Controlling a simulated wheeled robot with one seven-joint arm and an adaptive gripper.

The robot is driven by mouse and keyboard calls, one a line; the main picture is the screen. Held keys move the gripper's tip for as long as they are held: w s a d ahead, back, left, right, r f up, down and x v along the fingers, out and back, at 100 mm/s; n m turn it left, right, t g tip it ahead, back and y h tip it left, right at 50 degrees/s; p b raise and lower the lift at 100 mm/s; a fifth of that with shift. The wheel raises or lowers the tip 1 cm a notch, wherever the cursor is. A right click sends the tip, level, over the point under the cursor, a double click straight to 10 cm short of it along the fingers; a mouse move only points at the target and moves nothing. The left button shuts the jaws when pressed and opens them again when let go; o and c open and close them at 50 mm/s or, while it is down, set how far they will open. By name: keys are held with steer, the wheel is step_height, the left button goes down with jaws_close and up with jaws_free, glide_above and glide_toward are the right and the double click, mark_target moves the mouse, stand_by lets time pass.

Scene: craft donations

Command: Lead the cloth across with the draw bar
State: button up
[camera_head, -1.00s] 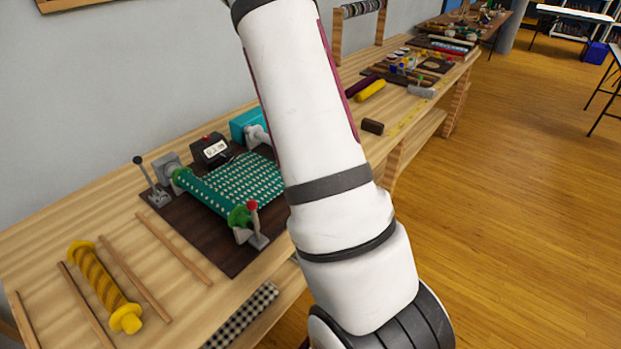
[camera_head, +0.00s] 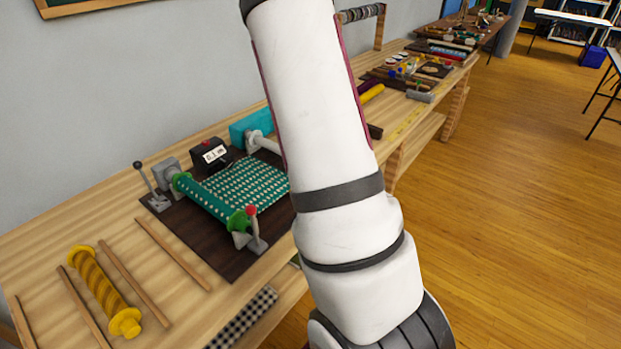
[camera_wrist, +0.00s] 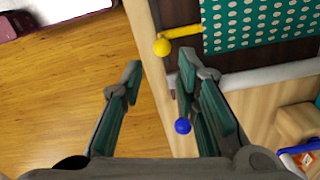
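The teal cloth with white dots (camera_head: 245,182) runs from a green-ended roller (camera_head: 205,197) across a dark board; it also shows at the top of the wrist view (camera_wrist: 262,22). A yellow bar with a ball end (camera_wrist: 163,46), likely the draw bar, sticks out beside the cloth in the wrist view. My arm hides the cloth's far end and my gripper in the head view.
A white roller (camera_wrist: 270,75) crosses beside the cloth. A blue ball (camera_wrist: 182,126) shows close to my right finger. Open floor lies right.

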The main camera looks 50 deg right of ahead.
steer(key=n, duration=0.5)
steer(key=shift+s+p, duration=0.2)
steer(key=shift+p, duration=0.15)
steer(key=n, duration=0.5)
steer(key=shift+s+n+p, duration=0.1)
steer(key=shift+n+p, duration=0.2)
steer(key=shift+n, duration=0.1)
steer(key=n, duration=0.5)
steer(key=shift+p, duration=0.35)
steer(key=n, duration=0.2)
steer(key=shift+n, duration=0.4)
steer(key=n, duration=0.2)
steer(key=shift+r+n+p, duration=0.1)
steer(key=shift+n+p, duration=0.2)
steer(key=n, duration=0.5)
steer(key=shift+r+p, duration=0.25)
steer(key=shift+p, duration=0.05)
steer(key=n, duration=0.5)
steer(key=shift+r+p, duration=0.25)
steer(key=shift+p, duration=0.05)
steer(key=f+n, duration=0.1)
steer(key=f, duration=0.3)
steer(key=f+n, duration=0.2)
steer(key=f, duration=0.3)
steer(key=f+n+p, duration=0.1)
steer(key=f+n, duration=0.1)
steer(key=f, duration=0.2)
steer(key=shift+w+d+f, duration=0.1)
steer(key=shift+w+f, duration=0.05)
steer(key=shift+w, duration=0.2)
